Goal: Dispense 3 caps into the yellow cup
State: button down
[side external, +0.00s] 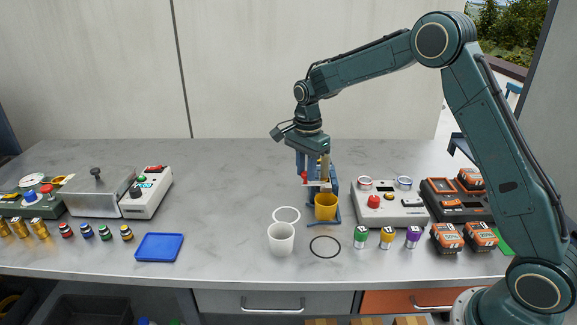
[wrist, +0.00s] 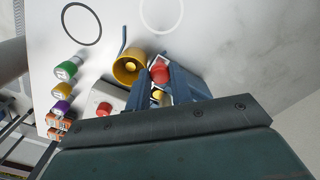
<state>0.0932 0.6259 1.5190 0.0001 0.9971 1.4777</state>
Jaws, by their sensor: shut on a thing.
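The yellow cup (side external: 326,207) stands upright under the front of the blue-framed dispenser (side external: 335,187). In the wrist view the yellow cup (wrist: 122,70) shows its open top; I see no caps inside. My gripper (side external: 306,176) points down at the dispenser, just above and left of the cup. Its fingers are shut on a red knob (side external: 304,175) on the dispenser. In the wrist view the red knob (wrist: 160,72) shows at the fingertips, beside the cup. The dispenser's working parts are largely hidden by my gripper.
A white cup (side external: 281,239) stands front left, near a white ring (side external: 286,212) and a black ring (side external: 325,247). A grey box with a red button (side external: 390,210) and several small canisters (side external: 387,238) stand right. A blue tray (side external: 159,247) lies left; the table between is clear.

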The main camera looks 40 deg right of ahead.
jog(key=shift+s+a, duration=1.7)
jog(key=c, duration=1.2)
grip_release()
jog(key=shift+c, duration=0.2)
notch_tip(320, 180, up, 14)
